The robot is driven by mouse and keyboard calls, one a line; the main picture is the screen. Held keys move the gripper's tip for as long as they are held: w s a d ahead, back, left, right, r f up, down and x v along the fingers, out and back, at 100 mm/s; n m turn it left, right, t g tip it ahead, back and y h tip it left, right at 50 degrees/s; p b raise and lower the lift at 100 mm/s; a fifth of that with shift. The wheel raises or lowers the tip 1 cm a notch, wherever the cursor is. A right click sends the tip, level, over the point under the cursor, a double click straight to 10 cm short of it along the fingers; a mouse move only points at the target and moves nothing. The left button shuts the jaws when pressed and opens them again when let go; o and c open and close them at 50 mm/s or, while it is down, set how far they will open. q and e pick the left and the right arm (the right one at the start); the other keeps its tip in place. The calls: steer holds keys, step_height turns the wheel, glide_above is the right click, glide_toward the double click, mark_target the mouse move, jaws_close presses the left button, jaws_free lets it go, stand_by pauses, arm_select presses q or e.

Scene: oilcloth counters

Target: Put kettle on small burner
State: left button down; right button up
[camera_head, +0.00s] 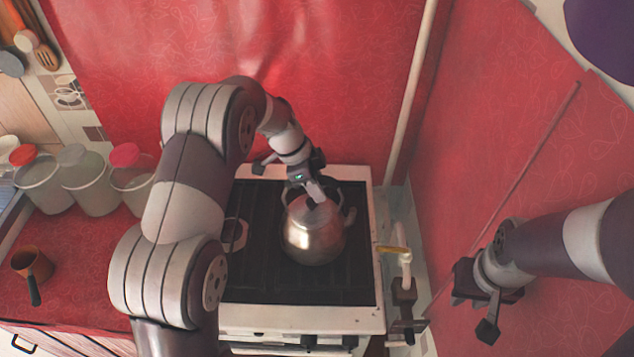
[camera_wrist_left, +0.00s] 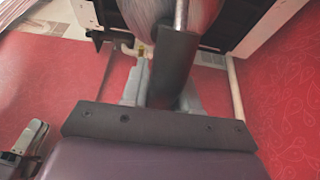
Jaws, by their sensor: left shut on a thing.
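The silver metal kettle (camera_head: 313,235) with a dark handle is over the right part of the stove's black top (camera_head: 345,290) in the head view. My left gripper (camera_head: 314,190) reaches over from the back and is shut on the kettle's handle. In the left wrist view the dark handle (camera_wrist_left: 173,65) lies between the fingers, with part of the kettle above it. I cannot tell whether the kettle touches the stove top. A pale burner outline (camera_head: 235,234) shows left of the kettle; the surface under the kettle is hidden. My right gripper (camera_head: 478,303) is open and empty, right of the stove.
Several lidded jars (camera_head: 92,182) stand on the red counter at the left. A small brown pot (camera_head: 32,264) with a dark handle sits nearer the front. A pipe with a yellow-handled valve (camera_head: 395,250) runs close by the stove's right edge. A red wall closes off the back.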

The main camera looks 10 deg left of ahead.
arm_select(q)
steer(key=c, duration=0.8)
jaws_free()
steer(key=shift+c, duration=0.2)
steer(key=shift+s, duration=0.1)
